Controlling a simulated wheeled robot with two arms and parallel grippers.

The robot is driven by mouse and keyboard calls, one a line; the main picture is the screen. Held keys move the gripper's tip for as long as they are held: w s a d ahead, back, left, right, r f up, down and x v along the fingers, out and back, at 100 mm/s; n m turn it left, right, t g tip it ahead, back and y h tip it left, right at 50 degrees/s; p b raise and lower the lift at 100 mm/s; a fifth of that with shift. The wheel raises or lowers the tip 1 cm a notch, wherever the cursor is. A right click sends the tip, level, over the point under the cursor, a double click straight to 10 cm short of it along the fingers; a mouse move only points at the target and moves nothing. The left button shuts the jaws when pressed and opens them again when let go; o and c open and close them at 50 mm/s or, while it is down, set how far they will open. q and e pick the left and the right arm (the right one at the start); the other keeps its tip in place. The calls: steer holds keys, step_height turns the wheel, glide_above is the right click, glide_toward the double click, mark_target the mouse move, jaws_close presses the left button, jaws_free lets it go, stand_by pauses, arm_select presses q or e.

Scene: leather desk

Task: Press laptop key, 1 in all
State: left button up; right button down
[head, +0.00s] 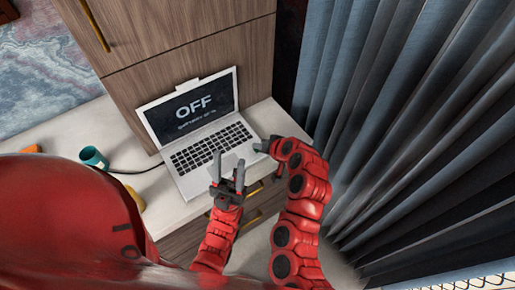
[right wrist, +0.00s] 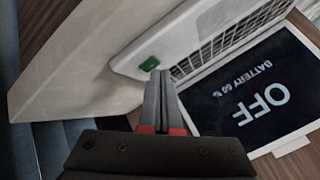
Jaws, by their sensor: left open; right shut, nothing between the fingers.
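A silver laptop (head: 207,170) stands open on the white desk, its dark screen (head: 190,108) reading "OFF" with smaller text below. In the right wrist view the screen (right wrist: 262,95) reads "OFF" and "BATTERY 60 %". A small green key (right wrist: 149,63) sits on the laptop's pale base, near one end of the keyboard (right wrist: 235,35). My right gripper (right wrist: 159,77) is shut and empty, its tips beside the green key; contact cannot be told. In the head view my right gripper (head: 262,144) is at the laptop's right edge. My left gripper (head: 228,168) is open and empty over the laptop's front edge.
A teal cup (head: 94,157) and a yellow object (head: 133,198) are on the desk left of the laptop, with a dark cable nearby. A wooden cabinet (head: 180,45) stands behind. Grey-blue curtains (head: 400,110) hang at the right. Bare desk (head: 105,118) shows at the left.

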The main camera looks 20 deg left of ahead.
steer(key=shift+f, duration=0.3)
steer(key=shift+r, duration=0.1)
stand_by(0.4)
steer(key=shift+r+p, duration=0.35)
steer(key=shift+r, duration=0.35)
steer(key=shift+r, duration=0.1)
steer(key=shift+r+p, duration=1.55)
steer(key=shift+r, duration=0.85)
